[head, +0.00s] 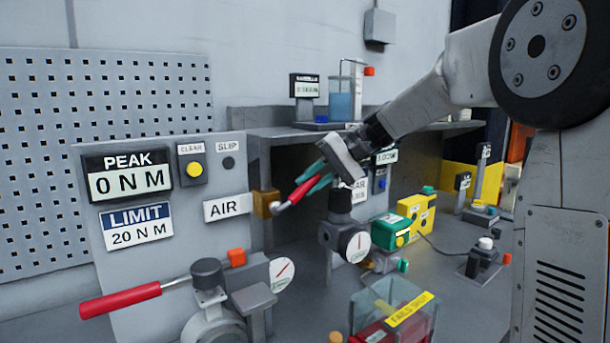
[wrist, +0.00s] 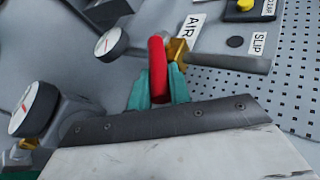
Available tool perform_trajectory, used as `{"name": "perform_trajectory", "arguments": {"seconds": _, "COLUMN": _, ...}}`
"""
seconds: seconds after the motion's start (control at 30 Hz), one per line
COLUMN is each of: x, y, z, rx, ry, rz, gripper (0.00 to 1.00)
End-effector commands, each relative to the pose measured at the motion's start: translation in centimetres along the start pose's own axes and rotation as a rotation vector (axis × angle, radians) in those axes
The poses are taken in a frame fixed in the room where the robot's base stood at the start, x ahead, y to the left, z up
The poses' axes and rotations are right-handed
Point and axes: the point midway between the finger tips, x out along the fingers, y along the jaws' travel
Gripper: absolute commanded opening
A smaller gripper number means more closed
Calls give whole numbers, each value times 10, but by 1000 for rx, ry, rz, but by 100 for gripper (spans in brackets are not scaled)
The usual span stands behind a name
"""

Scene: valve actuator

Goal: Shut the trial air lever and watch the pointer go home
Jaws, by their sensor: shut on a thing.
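The red air lever (head: 302,190) slants up to the right from a brass valve (head: 265,204) beside the AIR label (head: 228,207). My gripper (head: 314,178) comes down from the upper right, its teal fingers shut on the lever. In the wrist view the red lever (wrist: 157,65) stands between the teal fingers of my gripper (wrist: 159,93), with the brass valve (wrist: 177,51) just behind. A round white gauge (head: 357,246) has a red pointer standing near upright. Another gauge (head: 282,273) has a slanted red pointer. I cannot tell which pointer belongs to this air line.
A long red-handled wrench (head: 120,300) lies across the front left. The panel's PEAK display (head: 127,173) reads 0 N M, above a LIMIT 20 N M sign (head: 137,226). A clear bin (head: 362,308) stands in front. Green and yellow boxes (head: 416,212) sit behind right.

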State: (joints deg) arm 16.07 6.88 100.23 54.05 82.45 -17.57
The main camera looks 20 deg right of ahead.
Motion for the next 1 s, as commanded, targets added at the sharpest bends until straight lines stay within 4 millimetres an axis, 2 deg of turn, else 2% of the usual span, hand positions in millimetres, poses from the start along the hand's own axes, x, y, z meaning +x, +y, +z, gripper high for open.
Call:
{"name": "perform_trajectory", "arguments": {"seconds": 0.1, "x": 1, "y": 10, "z": -3, "rx": 40, "ry": -23, "rz": -82, "gripper": 0}}
{"name": "perform_trajectory", "arguments": {"seconds": 0.4, "x": 6, "y": 25, "z": -5, "rx": 102, "ry": -67, "rz": -230, "gripper": 0}}
{"name": "perform_trajectory", "arguments": {"seconds": 1.0, "x": 9, "y": 30, "z": -5, "rx": 128, "ry": -87, "rz": -290, "gripper": 0}}
